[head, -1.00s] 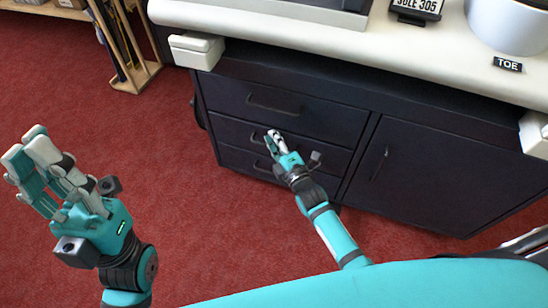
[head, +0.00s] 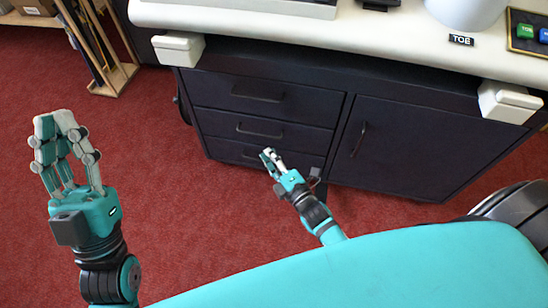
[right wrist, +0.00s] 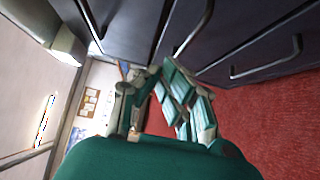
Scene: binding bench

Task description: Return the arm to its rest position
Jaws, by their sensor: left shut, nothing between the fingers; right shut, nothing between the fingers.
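My left gripper (head: 57,118) is raised over the red floor at the left of the head view, fingers pointing up, shut and empty. My right gripper (head: 268,155) is in front of the lower drawers of the dark cabinet (head: 210,100), shut and empty. I cannot tell whether it touches the drawer front. In the right wrist view its fingers (right wrist: 165,72) show close to dark drawer fronts with metal handles. My turquoise body hides part of the right arm in the head view.
The cream bench top (head: 370,32) overhangs the cabinet, with white corner blocks (head: 178,48) at its edge. A wooden rack (head: 110,75) stands at the back left. Red floor (head: 185,215) is clear between my arms.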

